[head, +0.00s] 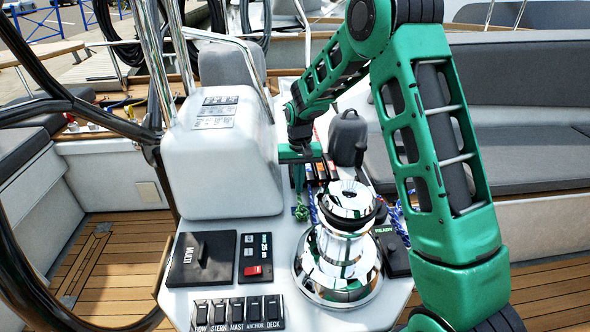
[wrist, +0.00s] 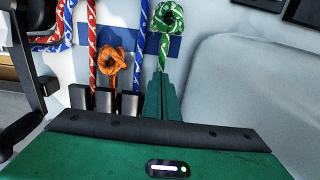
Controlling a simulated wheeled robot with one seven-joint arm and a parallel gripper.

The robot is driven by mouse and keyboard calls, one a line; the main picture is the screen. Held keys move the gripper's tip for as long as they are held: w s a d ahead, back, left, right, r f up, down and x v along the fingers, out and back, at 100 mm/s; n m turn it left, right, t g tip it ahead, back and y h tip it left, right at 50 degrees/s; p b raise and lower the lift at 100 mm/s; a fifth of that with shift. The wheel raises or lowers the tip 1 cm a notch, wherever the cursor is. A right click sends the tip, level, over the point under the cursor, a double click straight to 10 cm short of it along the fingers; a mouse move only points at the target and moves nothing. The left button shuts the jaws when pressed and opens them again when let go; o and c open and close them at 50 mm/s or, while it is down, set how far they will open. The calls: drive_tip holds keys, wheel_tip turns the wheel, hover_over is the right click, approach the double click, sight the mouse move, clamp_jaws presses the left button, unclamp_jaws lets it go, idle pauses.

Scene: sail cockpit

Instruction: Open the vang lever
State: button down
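My gripper (head: 298,178) points down at the row of rope clutches behind the chrome winch. In the wrist view its two green fingers (wrist: 166,92) stand side by side with no visible gap. I cannot see anything held between them. Several dark clutch levers (head: 322,170) sit just right of the fingers in the head view. In the wrist view, three lever ends (wrist: 104,101) show left of the fingers. No lever label is readable, so I cannot tell which is the vang lever. A green rope (wrist: 165,22) runs right behind the fingers, and any lever there is hidden.
The chrome winch (head: 340,250) stands in front of the clutches. A pale console housing (head: 222,160) rises close left of my gripper. A black winch-like bag (head: 348,138) is behind right. Blue, red and orange ropes (wrist: 112,65) lie beyond the levers.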

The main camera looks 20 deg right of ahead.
drive_tip(key=shift+w+d, duration=0.15)
drive_tip(key=shift+w, duration=0.4)
idle(0.4)
drive_tip(key=shift+r, duration=0.1)
